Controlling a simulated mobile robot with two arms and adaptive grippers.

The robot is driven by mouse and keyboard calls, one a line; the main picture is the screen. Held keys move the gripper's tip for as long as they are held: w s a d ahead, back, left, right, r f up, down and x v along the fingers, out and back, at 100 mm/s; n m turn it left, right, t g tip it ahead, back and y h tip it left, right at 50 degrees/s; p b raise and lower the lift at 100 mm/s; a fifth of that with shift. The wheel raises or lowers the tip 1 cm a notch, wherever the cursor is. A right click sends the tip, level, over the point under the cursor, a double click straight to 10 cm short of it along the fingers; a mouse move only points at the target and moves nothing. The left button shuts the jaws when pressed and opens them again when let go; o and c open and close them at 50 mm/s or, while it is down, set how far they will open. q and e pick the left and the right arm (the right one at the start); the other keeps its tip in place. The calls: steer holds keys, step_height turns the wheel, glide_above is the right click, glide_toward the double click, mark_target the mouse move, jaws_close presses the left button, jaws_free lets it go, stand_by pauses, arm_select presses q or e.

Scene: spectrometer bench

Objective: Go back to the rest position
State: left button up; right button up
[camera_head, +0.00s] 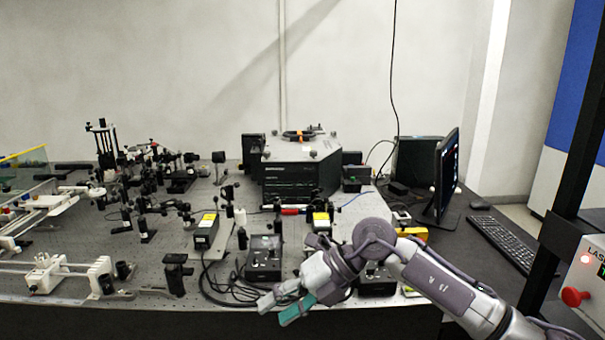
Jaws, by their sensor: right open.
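My right gripper (283,308) hangs over the front edge of the optical bench (215,306). Its arm comes in from the lower right. The gripper points to the lower left, is open and holds nothing that I can see. One finger shows a teal pad. Part of a black control box behind the wrist is hidden by the arm. My left gripper is not in view.
A black control box (264,258) with cables stands just behind the gripper. Optical mounts crowd the left and middle. A spectrometer (301,165) stands at the back. A monitor (446,175), keyboard (503,243) and red emergency button (574,297) are at right.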

steer(key=s+a+r+m+t+y, duration=0.3)
steer(key=a+r+m+y, duration=0.25)
steer(key=r+y, duration=0.35)
steer(key=w+d+f+m+t+h, duration=0.25)
steer(key=d+m+t+h, duration=0.35)
steer(key=m+t, duration=0.4)
steer(key=w+d+f+m+t+h, duration=0.2)
steer(key=d+f+m+t+h, duration=0.15)
steer(key=d+m+t, duration=0.65)
steer(key=s+d+f+m+g+h, duration=0.3)
steer(key=d+f+m+g+h, duration=0.15)
steer(key=f, duration=0.25)
steer(key=s+d+f+m+g+h, duration=0.25)
steer(key=d+f+m+h, duration=0.2)
steer(key=f, duration=0.35)
steer(key=s+d+f+m+g, duration=0.1)
steer(key=s+d+f+g, duration=0.1)
steer(key=s+f+g, duration=0.75)
steer(key=s+d+f+m+g, duration=0.2)
steer(key=s+d+f, duration=0.15)
steer(key=s, duration=1.15)
step_height(320, 180, down, 28)
steer(key=s+g, duration=0.1)
steer(key=s+d+f+g, duration=0.1)
steer(key=s+d+f, duration=0.1)
steer(key=s+f, duration=1.2)
steer(key=shift+s+d+f+h, duration=0.15)
steer(key=shift+s+f+h, duration=0.2)
steer(key=shift+s, duration=0.75)
